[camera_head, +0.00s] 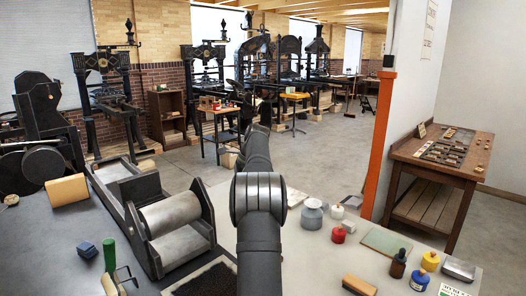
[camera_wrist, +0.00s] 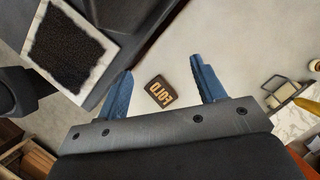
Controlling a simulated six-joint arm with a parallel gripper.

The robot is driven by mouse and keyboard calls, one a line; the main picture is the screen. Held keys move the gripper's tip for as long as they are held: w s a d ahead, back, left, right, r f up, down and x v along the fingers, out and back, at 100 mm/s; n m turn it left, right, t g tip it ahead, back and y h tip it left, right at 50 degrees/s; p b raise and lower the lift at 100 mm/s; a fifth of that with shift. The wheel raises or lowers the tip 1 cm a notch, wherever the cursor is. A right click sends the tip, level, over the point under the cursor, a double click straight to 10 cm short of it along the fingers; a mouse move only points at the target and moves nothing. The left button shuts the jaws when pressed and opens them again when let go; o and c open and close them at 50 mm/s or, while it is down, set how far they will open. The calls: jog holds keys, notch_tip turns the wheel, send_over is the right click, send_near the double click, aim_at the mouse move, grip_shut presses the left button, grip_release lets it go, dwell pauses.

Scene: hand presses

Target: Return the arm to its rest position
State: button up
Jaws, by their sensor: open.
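My gripper (camera_wrist: 161,65) shows in the wrist view with its two blue fingers spread wide apart. Nothing is held between them. A small dark block with tan letters (camera_wrist: 160,91) lies on the pale surface, seen through the gap between the fingers and touching neither. How far below the fingers it lies I cannot tell. In the head view my dark arm reaches away from the front middle, over the worktop (camera_head: 310,255). The gripper itself is hidden there behind the arm.
Left of my arm stands a roller press (camera_head: 172,215); a black inked pad with a pale border (camera_head: 205,280) lies in front. An orange post (camera_head: 380,145) stands behind.

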jog(key=shift+s+d+f+n+g, duration=0.15)
jog(key=shift+d+f+n, duration=0.25)
jog(key=shift+f, duration=0.15)
jog(key=shift+s+d+f+n+g, duration=0.15)
jog(key=shift+d+f+n, duration=0.2)
jog(key=shift+f, duration=0.2)
jog(key=shift+r, duration=0.1)
jog(key=w+a+r+m+t, duration=0.1)
jog(key=a+r+m+t, duration=0.2)
jog(key=a+r+m, duration=0.5)
jog(key=shift+w+a+r, duration=0.35)
jog(key=shift+a+r, duration=0.9)
jog(key=shift+r, duration=0.85)
